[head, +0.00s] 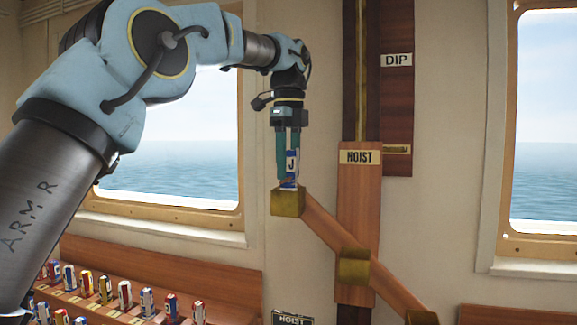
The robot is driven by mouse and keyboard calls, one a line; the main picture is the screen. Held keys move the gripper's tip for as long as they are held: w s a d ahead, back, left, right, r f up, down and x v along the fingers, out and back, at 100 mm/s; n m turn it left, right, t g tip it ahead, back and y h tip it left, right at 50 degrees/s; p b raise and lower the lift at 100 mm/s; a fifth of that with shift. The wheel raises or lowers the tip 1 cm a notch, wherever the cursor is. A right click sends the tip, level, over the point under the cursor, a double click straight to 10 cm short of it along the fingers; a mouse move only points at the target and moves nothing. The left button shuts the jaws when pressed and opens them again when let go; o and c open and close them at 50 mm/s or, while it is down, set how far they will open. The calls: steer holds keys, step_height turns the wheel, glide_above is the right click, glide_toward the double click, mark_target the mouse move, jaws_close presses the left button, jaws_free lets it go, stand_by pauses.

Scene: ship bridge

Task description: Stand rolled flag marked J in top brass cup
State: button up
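My gripper (289,178) points straight down, with its teal fingers closed around the rolled flag marked J (292,166). The flag is upright, white and blue with a little red near its lower end, and the J label faces the camera. The top brass cup (288,203) is at the upper left end of a slanted wooden rail, directly below the gripper. The flag's lower end meets the cup's rim in the picture. I cannot tell whether it is inside the cup or just above or behind the rim.
Two more brass cups, a middle one (353,267) and a lower one (421,317), sit down the slanted rail (325,232). A wooden post with a HOIST plate (360,157) stands right of the gripper. Several rolled flags stand in a wooden rack (180,268) at lower left.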

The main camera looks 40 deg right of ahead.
steer(key=o, duration=0.5)
steer(key=shift+r+p, duration=1.2)
steer(key=shift+r, duration=2.55)
